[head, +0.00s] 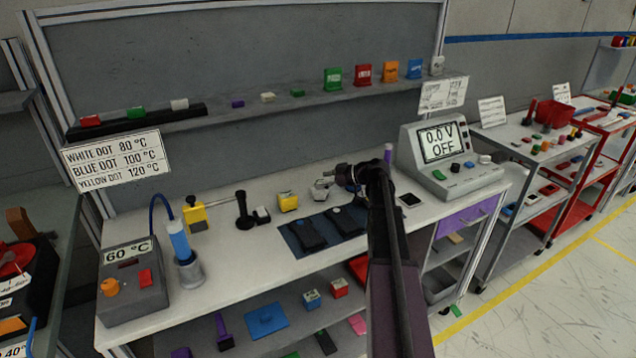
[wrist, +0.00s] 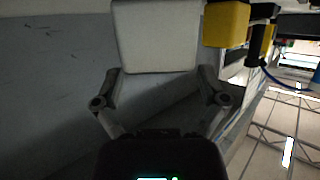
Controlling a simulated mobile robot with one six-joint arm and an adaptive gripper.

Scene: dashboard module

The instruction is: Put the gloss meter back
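My gripper (head: 326,186) reaches left over the back of the white bench. In the wrist view, its fingers (wrist: 161,75) stand wide apart. A pale grey box (wrist: 157,37) lies straight ahead, with the fingertips at its two lower corners. I cannot tell whether they press on it. The box looks like the gloss meter, but no label shows. In the head view, the fingers and the small grey shape at their tips are hard to separate. A yellow block (head: 288,202) stands just left of the gripper and also shows at the top right of the wrist view (wrist: 226,24).
A dark mat (head: 291,244) with two black devices lies in front of the gripper. A black stand (head: 242,211) is farther left. A grey meter reading 0.0 V OFF (head: 447,159) stands to the right. A shelf (head: 310,102) runs along the back wall.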

